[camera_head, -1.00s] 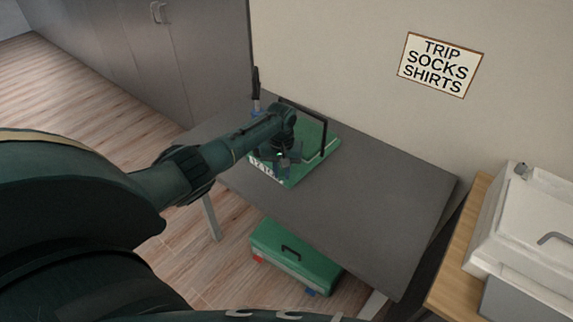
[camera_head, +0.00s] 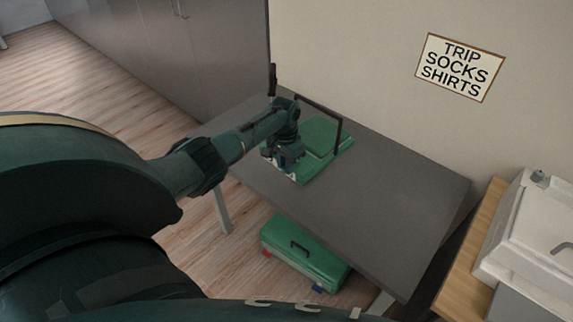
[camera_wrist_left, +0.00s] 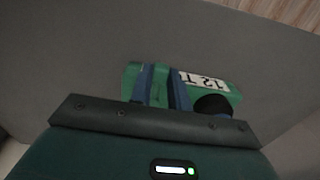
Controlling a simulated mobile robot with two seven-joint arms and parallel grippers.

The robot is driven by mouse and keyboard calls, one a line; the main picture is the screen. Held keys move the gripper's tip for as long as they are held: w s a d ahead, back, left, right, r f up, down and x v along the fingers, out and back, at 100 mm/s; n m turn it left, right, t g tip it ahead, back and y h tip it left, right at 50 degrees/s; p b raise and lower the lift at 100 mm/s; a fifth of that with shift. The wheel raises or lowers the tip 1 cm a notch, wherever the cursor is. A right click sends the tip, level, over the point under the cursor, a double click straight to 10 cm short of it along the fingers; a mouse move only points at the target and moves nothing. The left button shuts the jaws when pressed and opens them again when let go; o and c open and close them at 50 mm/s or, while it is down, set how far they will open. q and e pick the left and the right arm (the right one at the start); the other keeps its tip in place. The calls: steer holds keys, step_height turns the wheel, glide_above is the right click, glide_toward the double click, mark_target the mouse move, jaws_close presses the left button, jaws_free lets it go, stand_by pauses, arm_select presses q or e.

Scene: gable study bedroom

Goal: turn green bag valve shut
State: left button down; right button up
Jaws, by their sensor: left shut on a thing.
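The green bag (camera_head: 318,134) lies flat near the back left of the dark table, with a thin black frame standing over it. My left gripper (camera_head: 288,158) reaches down to its near left edge and hides part of it. In the left wrist view, the bag (camera_wrist_left: 222,91) shows with a white printed label (camera_wrist_left: 204,80) and a dark round part (camera_wrist_left: 212,105). The blue fingers of my left gripper (camera_wrist_left: 161,86) are close together on a small green part at the bag, which looks like the valve; they mostly cover it. My right gripper is not seen.
The dark table (camera_head: 385,215) is bare to the right of the bag. A green case (camera_head: 300,258) stands on the floor below. A white appliance (camera_head: 530,235) sits on a wooden surface at right.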

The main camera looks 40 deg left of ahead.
arm_select(q)
steer(key=shift+w+r, duration=0.1)
stand_by(0.3)
steer(key=c, duration=1.3)
jaws_free()
step_height(320, 180, up, 13)
steer(key=shift+r+p, duration=0.1)
steer(key=shift+p, duration=0.55)
